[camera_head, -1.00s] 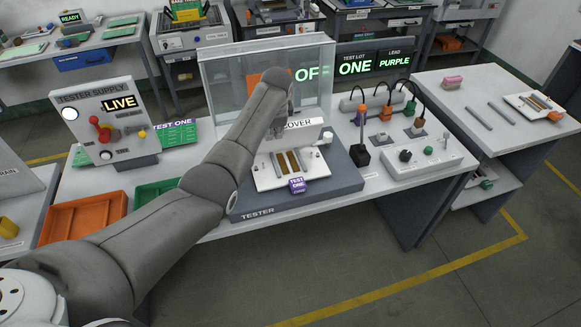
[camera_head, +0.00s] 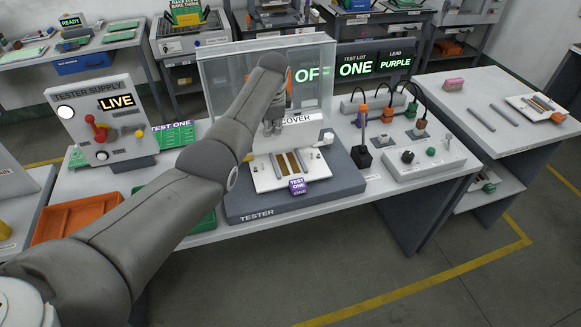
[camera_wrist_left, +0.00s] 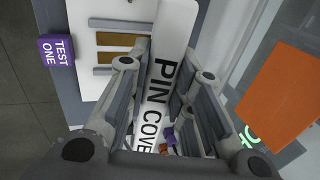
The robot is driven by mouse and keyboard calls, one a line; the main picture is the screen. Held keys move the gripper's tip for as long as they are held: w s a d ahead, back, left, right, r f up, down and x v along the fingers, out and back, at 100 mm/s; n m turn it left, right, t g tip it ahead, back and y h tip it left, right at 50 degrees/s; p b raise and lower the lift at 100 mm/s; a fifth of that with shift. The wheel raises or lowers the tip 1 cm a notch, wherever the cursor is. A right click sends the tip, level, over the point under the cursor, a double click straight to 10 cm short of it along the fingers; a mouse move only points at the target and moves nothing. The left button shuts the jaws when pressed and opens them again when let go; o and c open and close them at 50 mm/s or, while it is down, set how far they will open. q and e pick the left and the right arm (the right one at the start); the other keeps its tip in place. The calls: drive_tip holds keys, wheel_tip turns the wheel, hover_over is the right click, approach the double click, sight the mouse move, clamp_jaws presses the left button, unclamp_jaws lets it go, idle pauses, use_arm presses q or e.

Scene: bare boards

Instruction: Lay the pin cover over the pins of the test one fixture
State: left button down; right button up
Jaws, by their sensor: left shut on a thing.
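My left gripper (camera_head: 274,128) is shut on the white pin cover (camera_head: 303,119), held above the back part of the test one fixture (camera_head: 262,179). In the left wrist view my gripper (camera_wrist_left: 163,70) has the cover, lettered PIN COVE in the visible part (camera_wrist_left: 172,45), between its fingers. The fixture is a white plate with brown and gold strips (camera_head: 290,163), still uncovered at its front, and a purple TEST ONE tag (camera_head: 297,186). It also shows in the left wrist view (camera_wrist_left: 90,80). I cannot make out single pins. My right gripper is not in view.
The fixture sits on the grey tester base (camera_head: 330,197), with a clear guard (camera_head: 225,85) behind it. The tester supply (camera_head: 100,120) reads LIVE. A black post (camera_head: 361,157) and a lead box (camera_head: 425,160) stand right. An orange tray (camera_head: 75,220) lies left.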

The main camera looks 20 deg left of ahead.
sight(272, 141)
use_arm(q)
drive_tip(key=shift+f+b, duration=0.3)
drive_tip(key=shift+f, duration=0.45)
drive_tip(key=c, duration=1.5)
unclamp_jaws()
drive_tip(key=shift+f, duration=0.1)
drive_tip(key=shift+b+x, duration=1.4)
drive_tip(key=shift+b, duration=0.65)
drive_tip(key=shift+w+f, duration=0.1)
clamp_jaws()
